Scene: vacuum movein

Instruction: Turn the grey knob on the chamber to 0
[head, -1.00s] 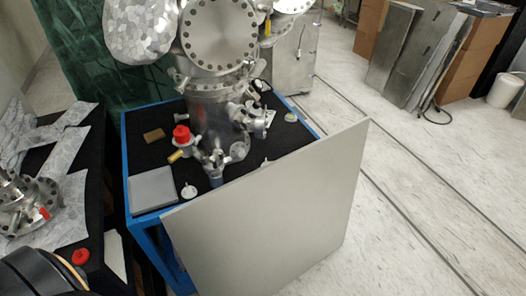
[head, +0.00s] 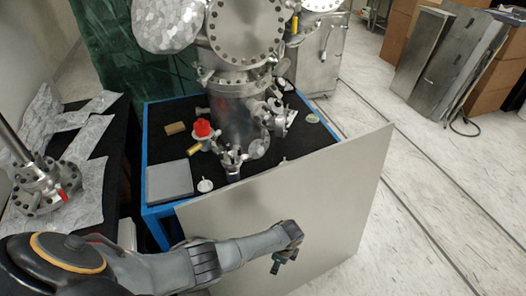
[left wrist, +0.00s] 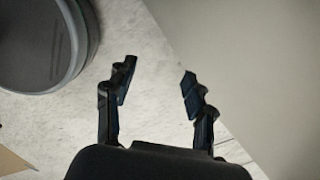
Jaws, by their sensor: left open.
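The metal vacuum chamber (head: 236,112) stands upright on the black top of a blue-framed cart (head: 155,215) in the head view. A red knob (head: 203,128) sits on a valve at its left, and metal fittings (head: 232,158) stick out low at its front. I cannot tell which part is the grey knob, and no 0 mark is readable. My left gripper (head: 284,261) is in front of the grey panel, below and apart from the chamber. In the left wrist view its fingers (left wrist: 157,80) are spread and empty. My right gripper is not in view.
A large grey panel (head: 330,200) leans in front of the cart. A grey flat block (head: 169,181), a white disc (head: 205,185) and a brown block (head: 175,128) lie on the cart top. A flanged metal part (head: 45,185) stands on the left table. Open floor lies to the right.

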